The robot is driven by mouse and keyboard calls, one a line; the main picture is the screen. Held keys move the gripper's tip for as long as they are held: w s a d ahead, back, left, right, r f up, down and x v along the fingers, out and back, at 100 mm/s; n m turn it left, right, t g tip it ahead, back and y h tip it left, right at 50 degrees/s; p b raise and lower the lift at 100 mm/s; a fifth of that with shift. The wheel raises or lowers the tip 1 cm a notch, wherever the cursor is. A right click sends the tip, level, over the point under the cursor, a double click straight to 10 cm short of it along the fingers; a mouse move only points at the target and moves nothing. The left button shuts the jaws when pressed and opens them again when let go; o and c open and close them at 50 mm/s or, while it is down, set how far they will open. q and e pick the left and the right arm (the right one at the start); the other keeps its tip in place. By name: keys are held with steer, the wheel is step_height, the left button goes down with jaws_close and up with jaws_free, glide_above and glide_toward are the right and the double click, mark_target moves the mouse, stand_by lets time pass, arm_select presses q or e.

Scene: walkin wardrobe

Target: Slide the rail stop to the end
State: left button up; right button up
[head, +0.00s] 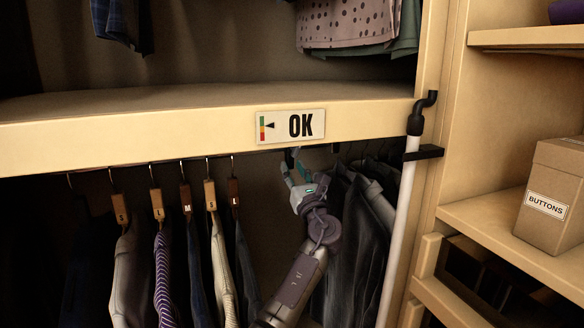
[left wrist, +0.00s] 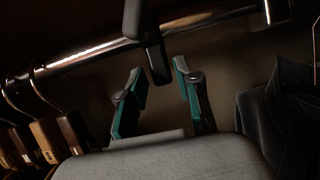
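The rail stop (left wrist: 147,38) is a dark piece hanging on the metal clothes rail (left wrist: 95,55); its narrow lower tab points down. In the head view the stop (head: 290,157) shows only as a small dark shape under the shelf edge. My left gripper (left wrist: 160,75) has teal finger pads spread apart, with the tab's lower end between or just beyond the tips and gaps on both sides. In the head view the left gripper (head: 293,166) reaches up beneath the sign. I cannot tell whether a pad touches the tab. My right gripper is not in view.
An "OK" sign (head: 290,126) is on the shelf edge (head: 180,121). Size-tagged hangers with clothes (head: 222,260) hang left, dark garments (head: 365,215) right. A dark bracket (left wrist: 270,12) crosses the rail at right. A white pole (head: 402,210) stands by the right post.

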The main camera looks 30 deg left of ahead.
arm_select(q)
steer(key=v, duration=1)
steer(key=shift+s, duration=0.2)
steer(key=shift+d+f, duration=0.1)
steer(key=shift+d, duration=0.05)
